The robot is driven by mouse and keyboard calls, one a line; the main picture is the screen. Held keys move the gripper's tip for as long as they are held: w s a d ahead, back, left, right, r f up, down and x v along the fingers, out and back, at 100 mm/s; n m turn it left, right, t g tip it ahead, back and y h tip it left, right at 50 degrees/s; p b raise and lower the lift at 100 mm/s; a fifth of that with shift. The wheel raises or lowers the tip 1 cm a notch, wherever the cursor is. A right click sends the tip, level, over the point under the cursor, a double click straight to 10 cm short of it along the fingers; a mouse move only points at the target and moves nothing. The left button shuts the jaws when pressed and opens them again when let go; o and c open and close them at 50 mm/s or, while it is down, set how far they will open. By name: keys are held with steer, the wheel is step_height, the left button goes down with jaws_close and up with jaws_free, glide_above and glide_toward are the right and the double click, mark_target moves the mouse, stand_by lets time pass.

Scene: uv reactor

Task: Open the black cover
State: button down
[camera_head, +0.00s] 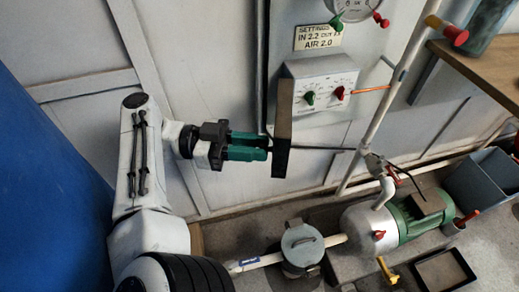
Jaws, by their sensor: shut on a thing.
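The black cover (284,125) shows as a tall narrow slab, seen nearly edge-on, at the left side of a white control box (325,86). It stands out from the wall, and the box's front with its knobs shows to its right. My gripper (267,148), with green fingers, reaches in from the left and is shut on the lower left part of the cover. The fingertips are partly hidden by the cover, so the exact grip is not clear. The cover's hinge is not clearly visible.
A gauge (358,8) and a sign (318,37) are above the box. A vertical white pipe (385,98) is to the right. Below are a green motor pump (415,214), a round lidded fitting (301,246) and a black tray (444,270). A wooden bench (482,75) is at upper right.

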steer(key=shift+w+r, duration=0.1)
steer(key=shift+r, duration=0.05)
steer(key=c, duration=0.9)
jaws_free()
steer(key=shift+c, duration=0.2)
steer(key=shift+d+p, duration=0.1)
steer(key=shift+p, duration=0.2)
